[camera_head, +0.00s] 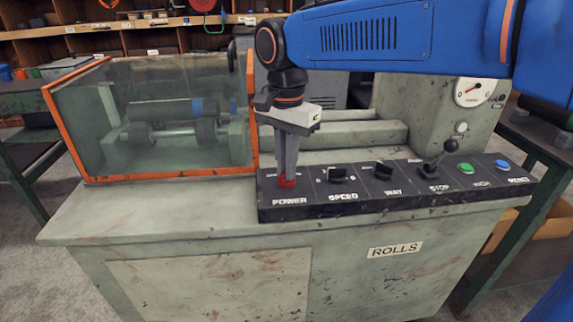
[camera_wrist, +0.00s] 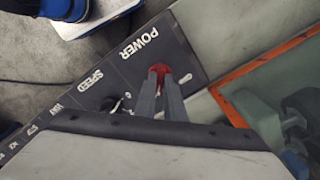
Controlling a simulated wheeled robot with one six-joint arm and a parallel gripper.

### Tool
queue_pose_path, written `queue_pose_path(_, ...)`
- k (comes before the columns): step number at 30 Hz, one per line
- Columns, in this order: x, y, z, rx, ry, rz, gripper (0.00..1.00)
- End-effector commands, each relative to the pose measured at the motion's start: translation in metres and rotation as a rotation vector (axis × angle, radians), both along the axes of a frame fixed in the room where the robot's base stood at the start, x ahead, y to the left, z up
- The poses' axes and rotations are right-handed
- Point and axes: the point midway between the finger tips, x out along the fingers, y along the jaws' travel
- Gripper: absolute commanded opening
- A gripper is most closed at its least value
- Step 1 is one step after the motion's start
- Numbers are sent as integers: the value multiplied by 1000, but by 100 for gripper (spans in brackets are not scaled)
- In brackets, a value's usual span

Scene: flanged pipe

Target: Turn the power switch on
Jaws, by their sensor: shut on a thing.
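The red power switch (camera_head: 287,182) sits at the left end of the black control panel, above the POWER label. My gripper (camera_head: 287,174) points straight down over it, with its fingertips shut on the red switch. In the wrist view my gripper (camera_wrist: 160,75) shows its two fingers together at the red power switch (camera_wrist: 158,69), below the word POWER. The fingers hide part of the switch, and I cannot tell its turned position.
An orange-framed glass guard (camera_head: 150,125) stands left of the gripper.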

Motion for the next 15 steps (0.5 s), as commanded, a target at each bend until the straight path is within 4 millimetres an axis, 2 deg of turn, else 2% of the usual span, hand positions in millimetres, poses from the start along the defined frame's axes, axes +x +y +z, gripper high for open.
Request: queue_pose_path(15, 1, 0, 1, 1, -3, -60, 0)
